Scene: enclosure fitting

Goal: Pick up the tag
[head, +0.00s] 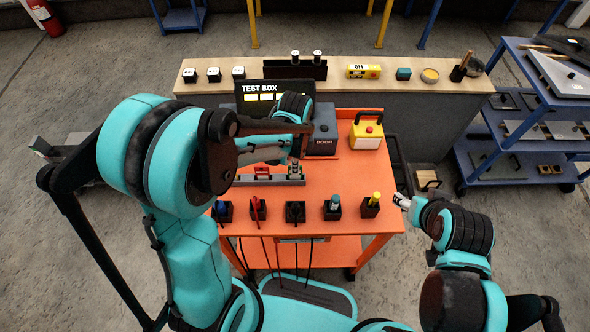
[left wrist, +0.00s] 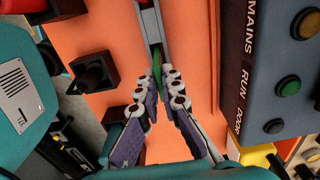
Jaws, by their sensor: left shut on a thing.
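A small green piece, which I take to be the tag (left wrist: 156,66), shows as a thin sliver between the fingertips of my left gripper (left wrist: 164,82) in the left wrist view. The gripper is shut on it, and the fingers hide most of it. It is at the end of a grey rail (left wrist: 149,22) on the orange bench. In the head view my left gripper (head: 296,158) is over the right end of this rail (head: 262,180), in front of the test box (head: 322,130). I cannot tell whether the tag touches the rail. My right gripper (head: 402,201) is beside the bench's right edge, its jaw gap unclear.
Several black holders with coloured tops, such as the yellow one (head: 371,204), line the front of the orange bench (head: 345,180). A yellow box with a red button (head: 367,134) stands at right. Behind is a wooden shelf (head: 215,92) with small items. A blue cart (head: 505,165) is at right.

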